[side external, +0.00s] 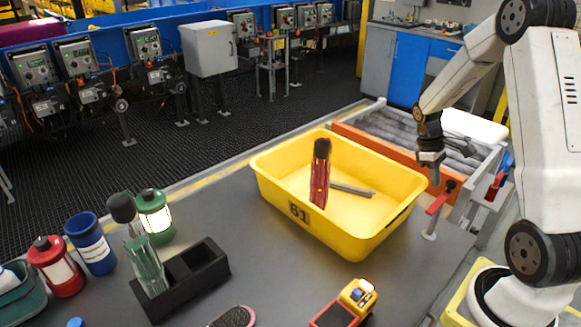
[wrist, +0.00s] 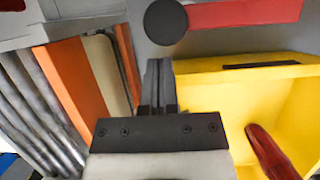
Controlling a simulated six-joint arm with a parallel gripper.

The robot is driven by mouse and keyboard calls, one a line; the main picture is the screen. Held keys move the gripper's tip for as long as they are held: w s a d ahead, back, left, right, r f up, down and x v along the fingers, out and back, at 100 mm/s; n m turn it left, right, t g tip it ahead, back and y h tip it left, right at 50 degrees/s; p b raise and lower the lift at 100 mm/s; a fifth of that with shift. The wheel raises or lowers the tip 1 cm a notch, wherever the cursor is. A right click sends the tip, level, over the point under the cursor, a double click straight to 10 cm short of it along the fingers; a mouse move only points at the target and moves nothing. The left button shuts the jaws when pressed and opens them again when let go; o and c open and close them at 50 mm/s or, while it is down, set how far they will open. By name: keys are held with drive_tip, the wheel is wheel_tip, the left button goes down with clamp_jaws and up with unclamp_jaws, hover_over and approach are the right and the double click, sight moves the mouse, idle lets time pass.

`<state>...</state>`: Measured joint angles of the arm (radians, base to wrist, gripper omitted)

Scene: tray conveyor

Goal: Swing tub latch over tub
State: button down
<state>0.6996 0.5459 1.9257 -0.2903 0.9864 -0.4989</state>
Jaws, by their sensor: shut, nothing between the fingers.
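The tub latch (side external: 438,203) is a red bar with a black round end, by a short post just outside the tub's right end. In the wrist view the bar (wrist: 245,14) lies beyond the tub wall (wrist: 205,100), not across the tub opening. My gripper (side external: 433,184) is shut and empty, pointing down beside the tub's right end, near the latch's black end (wrist: 165,22). The fingertips (wrist: 160,68) do not visibly touch it.
A roller conveyor (side external: 405,132) with an orange side (side external: 385,150) runs behind the tub. A black divided holder (side external: 190,275), lanterns (side external: 155,215) and a blue canister (side external: 90,243) stand at front left. A toy truck (side external: 345,305) sits in front.

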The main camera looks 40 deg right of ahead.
sight(449, 182)
drive_tip(key=shift+s, duration=0.65)
drive_tip(key=shift+s+d+m+y, duration=0.3)
drive_tip(key=shift+s+m+y, duration=0.15)
drive_tip(key=shift+m, duration=0.65)
drive_tip(key=m, duration=0.1)
drive_tip(key=s+m+y, duration=0.1)
drive_tip(key=shift+s+d+m, duration=0.1)
drive_tip(key=shift+d+m, duration=0.1)
drive_tip(key=shift+m, duration=0.1)
drive_tip(key=shift+s+a+m+t+y, duration=0.25)
drive_tip(key=shift+s+a+m, duration=0.1)
drive_tip(key=shift+s+m, duration=0.5)
drive_tip(key=shift+s+a+m+t+y, duration=0.2)
drive_tip(key=shift+s+a+m, duration=0.15)
drive_tip(key=shift+s+m, duration=0.4)
drive_tip(key=shift+s+a+m+t+y, duration=0.3)
drive_tip(key=shift+s+m, duration=0.3)
drive_tip(key=shift+s, duration=0.45)
drive_tip(key=shift+s+a, duration=0.1)
drive_tip(key=shift+a, duration=0.1)
drive_tip(key=shift+d, duration=0.15)
